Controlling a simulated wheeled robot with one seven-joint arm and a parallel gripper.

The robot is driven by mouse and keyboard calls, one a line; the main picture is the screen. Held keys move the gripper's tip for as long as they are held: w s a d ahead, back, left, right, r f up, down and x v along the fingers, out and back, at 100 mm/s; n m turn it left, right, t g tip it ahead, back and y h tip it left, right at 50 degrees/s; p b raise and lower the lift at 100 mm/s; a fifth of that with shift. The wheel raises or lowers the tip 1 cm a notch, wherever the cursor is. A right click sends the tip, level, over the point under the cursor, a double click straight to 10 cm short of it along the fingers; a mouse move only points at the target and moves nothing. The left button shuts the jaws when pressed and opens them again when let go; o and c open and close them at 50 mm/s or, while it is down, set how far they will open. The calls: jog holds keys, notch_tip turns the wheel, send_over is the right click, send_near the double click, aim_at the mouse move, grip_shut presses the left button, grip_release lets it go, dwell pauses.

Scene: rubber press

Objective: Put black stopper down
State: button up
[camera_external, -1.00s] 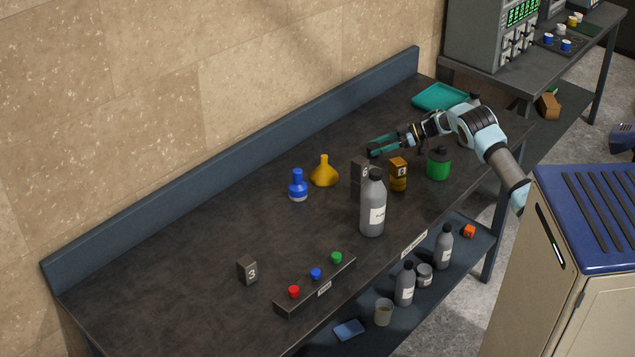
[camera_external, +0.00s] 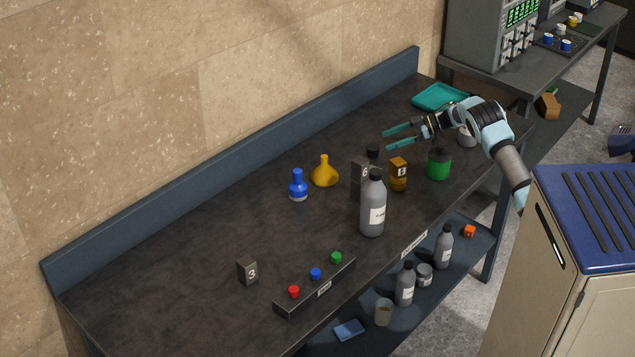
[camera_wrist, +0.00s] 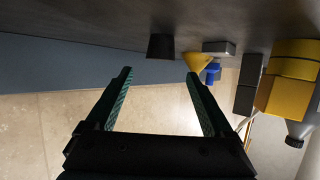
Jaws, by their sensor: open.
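The black stopper (camera_external: 372,151) stands on the dark bench, behind the number 6 block and the tall grey bottle. In the wrist view it shows as a dark tapered piece (camera_wrist: 160,46) resting on the bench surface, which appears at the top of that picture. My gripper (camera_external: 389,140) is open, its two teal fingers apart with nothing between them. It is just to the right of the stopper in the external view. In the wrist view the fingertips (camera_wrist: 160,75) are spread, and the stopper is ahead of them, clear of both fingers.
A tall grey bottle (camera_external: 372,205), a number 6 block (camera_external: 357,178), an amber block (camera_external: 398,173) and a green container (camera_external: 438,166) stand near the stopper. Yellow (camera_external: 324,174) and blue (camera_external: 298,187) flasks are left. A teal tray (camera_external: 438,97) lies behind. The bench's left part is largely clear.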

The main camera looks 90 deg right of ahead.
jog(key=b+v, duration=0.1)
jog(key=v, duration=0.6)
dwell(0.4)
